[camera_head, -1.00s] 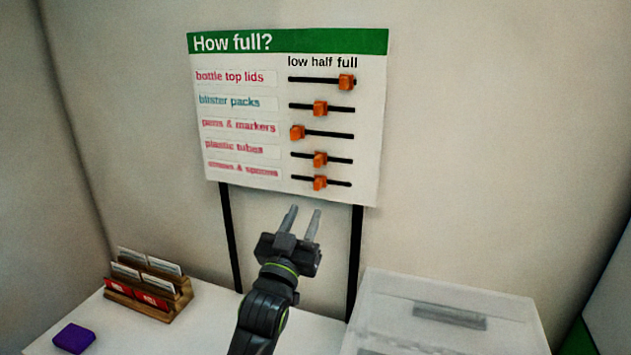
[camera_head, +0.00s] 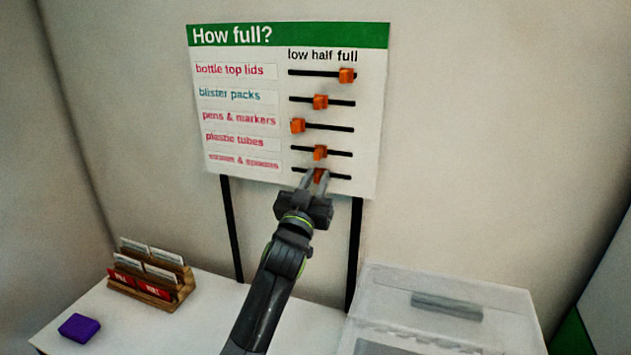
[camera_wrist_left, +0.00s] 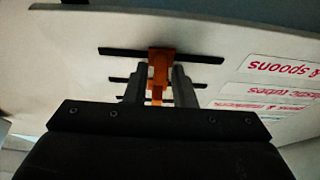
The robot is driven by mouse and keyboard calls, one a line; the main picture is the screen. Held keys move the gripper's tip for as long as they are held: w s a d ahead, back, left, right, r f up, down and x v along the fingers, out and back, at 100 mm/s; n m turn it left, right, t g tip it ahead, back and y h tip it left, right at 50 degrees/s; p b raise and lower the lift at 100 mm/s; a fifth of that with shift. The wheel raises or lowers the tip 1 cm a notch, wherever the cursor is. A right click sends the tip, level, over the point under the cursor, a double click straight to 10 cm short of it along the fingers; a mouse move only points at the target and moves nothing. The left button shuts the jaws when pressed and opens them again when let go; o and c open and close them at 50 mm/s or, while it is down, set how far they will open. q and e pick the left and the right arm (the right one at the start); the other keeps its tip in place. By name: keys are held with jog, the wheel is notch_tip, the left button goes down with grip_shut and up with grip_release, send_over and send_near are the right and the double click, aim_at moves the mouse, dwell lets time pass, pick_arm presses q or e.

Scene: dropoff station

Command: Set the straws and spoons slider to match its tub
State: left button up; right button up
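The straws and spoons slider is the bottom one on the "How full?" board (camera_head: 285,115). Its orange knob (camera_head: 319,175) sits about the middle of its black track, under "half". My left gripper (camera_head: 317,176) is at this knob, with one finger on each side. In the left wrist view the knob (camera_wrist_left: 161,62) shows between the two fingers (camera_wrist_left: 158,85). The fingers are apart and look close to the knob's sides; a firm grip cannot be made out. The straws and spoons tub cannot be picked out. My right gripper is not in view.
The plastic tubes knob (camera_head: 320,152) is just above, also at half. A clear lidded bin (camera_head: 440,305) stands at the lower right. A wooden card holder (camera_head: 150,280) and a purple block (camera_head: 79,327) are on the white table at the left.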

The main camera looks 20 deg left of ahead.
pick_arm(q)
grip_shut()
jog(key=a+b, duration=0.1)
jog(key=a, duration=0.4)
jog(key=shift+w+a, duration=0.1)
jog(key=shift+a, duration=0.05)
jog(key=shift+c, duration=0.6)
grip_release()
jog(key=o, duration=0.4)
jog(key=shift+a, duration=0.2)
jog(key=shift+o, duration=0.2)
jog(key=shift+d, duration=0.1)
